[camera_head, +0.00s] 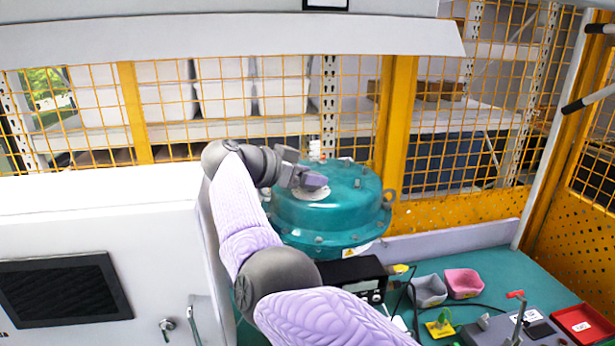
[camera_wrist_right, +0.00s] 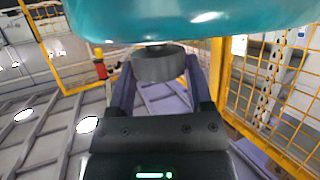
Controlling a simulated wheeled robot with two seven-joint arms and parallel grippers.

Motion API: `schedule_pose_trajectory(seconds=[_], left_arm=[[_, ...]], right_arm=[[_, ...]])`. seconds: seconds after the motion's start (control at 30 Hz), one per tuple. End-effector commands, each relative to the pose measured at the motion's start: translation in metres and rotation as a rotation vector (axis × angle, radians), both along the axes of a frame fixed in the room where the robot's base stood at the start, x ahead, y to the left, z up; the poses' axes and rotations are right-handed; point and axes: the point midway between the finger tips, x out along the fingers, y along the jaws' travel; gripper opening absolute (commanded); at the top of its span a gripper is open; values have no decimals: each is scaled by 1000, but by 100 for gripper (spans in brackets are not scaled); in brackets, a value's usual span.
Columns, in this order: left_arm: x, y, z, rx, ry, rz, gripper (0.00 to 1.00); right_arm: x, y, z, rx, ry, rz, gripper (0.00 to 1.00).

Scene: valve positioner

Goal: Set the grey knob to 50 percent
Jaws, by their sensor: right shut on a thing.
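The grey knob (camera_wrist_right: 158,66) shows in the wrist view as a short dark-grey cylinder just beside the teal vessel's surface. My right gripper (camera_wrist_right: 155,85) has its two purple fingers on either side of the knob and is shut on it. In the head view my right gripper (camera_head: 308,180) is over the top of the teal vessel (camera_head: 325,212), above a pale round plate (camera_head: 311,193). There the gripper hides the knob. No pointer or percent marking is readable. My left gripper is not in view.
A white cabinet (camera_head: 100,210) stands at the left. A black box (camera_head: 352,272), a grey bin (camera_head: 429,290), a pink bin (camera_head: 464,283) and a red tray (camera_head: 584,322) are on the teal table at the lower right. Yellow mesh fencing (camera_head: 400,150) stands behind the vessel.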

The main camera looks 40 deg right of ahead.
Motion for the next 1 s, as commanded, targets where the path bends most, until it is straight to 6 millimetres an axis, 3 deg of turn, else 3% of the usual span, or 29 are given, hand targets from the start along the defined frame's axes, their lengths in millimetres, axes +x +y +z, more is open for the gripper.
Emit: schedule_pose_trajectory(seconds=[0.27,0.3,0.43,0.73,1.0], left_arm=[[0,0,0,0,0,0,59],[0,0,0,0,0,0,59],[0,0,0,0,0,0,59],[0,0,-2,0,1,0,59],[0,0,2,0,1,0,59]], right_arm=[[0,1,-1,4,1,2,6],[0,1,-1,4,1,2,74],[0,0,-1,3,0,1,100],[0,0,7,1,-1,2,100],[0,0,74,3,-1,2,100]])
